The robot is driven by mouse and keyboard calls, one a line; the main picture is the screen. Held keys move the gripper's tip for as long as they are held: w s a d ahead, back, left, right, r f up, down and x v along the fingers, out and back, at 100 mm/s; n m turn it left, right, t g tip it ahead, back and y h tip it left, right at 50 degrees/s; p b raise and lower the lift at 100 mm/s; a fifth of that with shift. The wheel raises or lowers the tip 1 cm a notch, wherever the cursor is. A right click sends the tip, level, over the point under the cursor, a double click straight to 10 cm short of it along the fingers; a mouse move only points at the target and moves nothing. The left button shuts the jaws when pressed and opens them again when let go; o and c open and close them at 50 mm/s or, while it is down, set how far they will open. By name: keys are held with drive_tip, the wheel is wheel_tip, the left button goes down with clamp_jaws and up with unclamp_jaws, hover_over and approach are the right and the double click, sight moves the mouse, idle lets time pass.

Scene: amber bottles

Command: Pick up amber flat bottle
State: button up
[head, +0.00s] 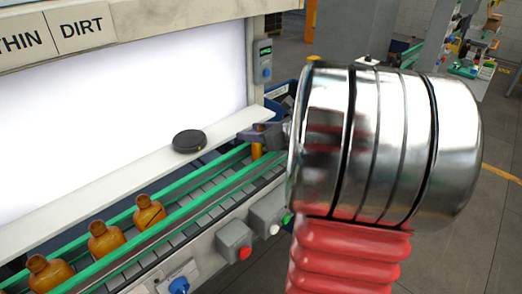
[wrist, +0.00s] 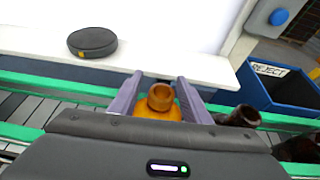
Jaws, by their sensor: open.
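In the wrist view an amber bottle (wrist: 160,105) stands between the two grey-purple fingers of my gripper (wrist: 157,95). Its neck and shoulders show; its lower body is hidden by the gripper body. The fingers look apart, with the bottle between them. In the head view my gripper (head: 262,132) is at the conveyor's far end, and a small part of the amber bottle (head: 257,150) shows below it. Several other amber bottles (head: 104,240) stand in a row on the conveyor at the lower left.
A black round puck (head: 188,141) lies on the white ledge (head: 110,192) behind the conveyor. Green rails (head: 190,207) border the conveyor. Dark brown bottles (wrist: 240,117) stand right of the gripper in the wrist view. A blue REJECT bin (wrist: 265,92) stands beyond them.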

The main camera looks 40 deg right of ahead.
drive_tip(key=shift+c, duration=0.5)
drive_tip(key=shift+f, duration=0.1)
clamp_jaws()
